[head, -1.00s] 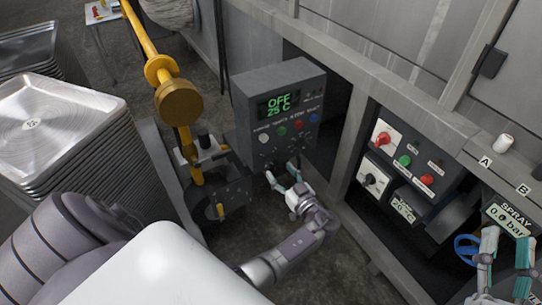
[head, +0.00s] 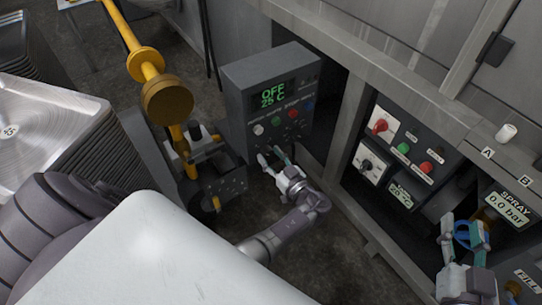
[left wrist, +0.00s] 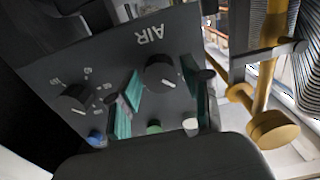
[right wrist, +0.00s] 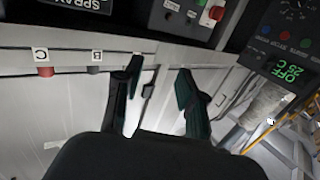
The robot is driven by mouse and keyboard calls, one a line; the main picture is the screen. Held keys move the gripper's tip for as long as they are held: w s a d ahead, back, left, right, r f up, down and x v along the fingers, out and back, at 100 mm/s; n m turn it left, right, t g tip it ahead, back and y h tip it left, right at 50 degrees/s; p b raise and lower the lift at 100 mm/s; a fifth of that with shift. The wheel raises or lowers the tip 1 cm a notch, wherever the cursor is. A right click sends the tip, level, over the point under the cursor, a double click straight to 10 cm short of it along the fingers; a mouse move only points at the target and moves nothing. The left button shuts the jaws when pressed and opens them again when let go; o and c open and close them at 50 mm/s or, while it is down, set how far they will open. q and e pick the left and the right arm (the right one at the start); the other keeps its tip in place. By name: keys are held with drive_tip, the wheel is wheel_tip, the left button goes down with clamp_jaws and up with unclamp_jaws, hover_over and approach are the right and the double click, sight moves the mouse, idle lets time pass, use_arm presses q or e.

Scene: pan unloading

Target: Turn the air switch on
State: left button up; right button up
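The black AIR switch knob (left wrist: 160,72) is on a dark control panel in the left wrist view, under upside-down AIR lettering. Its white mark points to the lower right. The control box (head: 235,92) shows OFF and 25 C on its green display (head: 273,95). My left gripper (head: 271,156) is open at the box's lower front; in the left wrist view its fingers (left wrist: 170,92) lie on either side of the knob, with no clear contact. In the head view the knob is not clearly visible. My right gripper (head: 463,224) is open and empty at the lower right.
Another dial (left wrist: 75,97) and coloured buttons share the panel. A yellow pipe (head: 125,30) stands left of the box. A red-switch panel (head: 382,125) and a blue valve wheel (head: 462,236) are to the right. Stacked metal trays (head: 50,130) are at left.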

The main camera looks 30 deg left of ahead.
use_arm(q)
drive_tip(key=c, duration=0.7)
